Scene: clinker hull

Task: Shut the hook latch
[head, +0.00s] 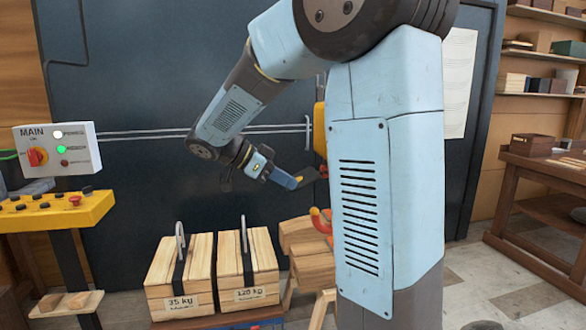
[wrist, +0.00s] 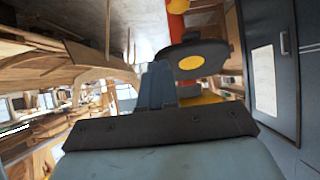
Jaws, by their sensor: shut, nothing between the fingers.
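My gripper (head: 306,178) is at the end of my bent arm, in mid-air in front of a large dark panel (head: 120,190) in the head view. Its fingers are together with nothing held. In the wrist view the gripper (wrist: 160,88) points toward a dark rounded part with a yellow disc (wrist: 191,62); I cannot tell whether they touch. I cannot make out a hook latch for certain in either view. My own arm covers part of the scene at the right of the panel.
Two wooden weight boxes, 35 kg (head: 165,275) and 120 kg (head: 262,265), stand below the gripper with upright hooks on top. A white MAIN control box (head: 80,148) and a yellow button console (head: 50,212) are at left. A wooden bench (head: 540,180) is at right, with open floor before it.

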